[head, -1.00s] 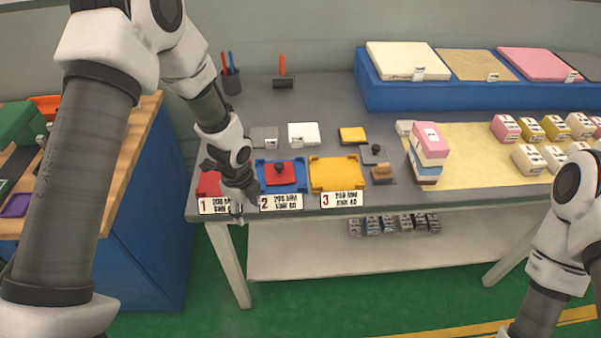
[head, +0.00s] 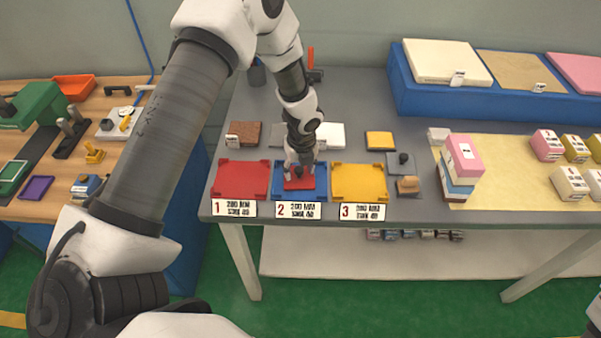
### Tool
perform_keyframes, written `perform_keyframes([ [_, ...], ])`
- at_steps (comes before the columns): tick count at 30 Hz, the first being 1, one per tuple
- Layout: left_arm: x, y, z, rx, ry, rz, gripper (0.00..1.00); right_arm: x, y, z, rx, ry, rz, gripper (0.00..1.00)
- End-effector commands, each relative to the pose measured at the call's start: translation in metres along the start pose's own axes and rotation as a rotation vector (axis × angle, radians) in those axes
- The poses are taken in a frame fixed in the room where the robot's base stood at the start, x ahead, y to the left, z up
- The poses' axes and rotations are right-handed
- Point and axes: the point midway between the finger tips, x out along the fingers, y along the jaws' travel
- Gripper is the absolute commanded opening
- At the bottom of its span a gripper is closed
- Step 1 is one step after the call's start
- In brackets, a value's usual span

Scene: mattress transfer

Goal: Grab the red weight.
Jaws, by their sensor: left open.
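The red weight (head: 299,183) is a flat red plate with a dark knob on top. It lies in the blue tray (head: 317,193) marked 2, at the front of the grey table. My left gripper (head: 299,168) is open and points down right over the weight, with its fingertips around or just above the knob; I cannot tell whether they touch it. The gripper hides the back of the weight.
A red tray (head: 241,180) marked 1 and a yellow tray (head: 360,182) marked 3 flank the blue one. A grey weight (head: 402,164), a stack of boxes (head: 461,167) and a blue platform (head: 480,103) with mattress samples stand to the right.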

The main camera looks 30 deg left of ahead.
Motion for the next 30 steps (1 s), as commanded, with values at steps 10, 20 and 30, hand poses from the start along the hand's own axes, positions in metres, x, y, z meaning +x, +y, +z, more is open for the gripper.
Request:
perform_keyframes([
  [10, 0.005, 0.0, 0.0, -0.001, 0.0, -0.002, 0.2, 0.0, 0.0, 0.0, 0.0, -0.001, 0.0, 0.4],
  [20, 0.005, -0.001, 0.0, -0.001, -0.001, -0.002, 0.0, 0.0, 0.0, 0.0, 0.0, 0.0, 0.0, 0.4],
  [30, -0.011, -0.001, 0.002, -0.002, -0.002, -0.005, 0.0, 0.006, 0.0, 0.0, 0.0, 0.0, 0.0, 0.4],
])
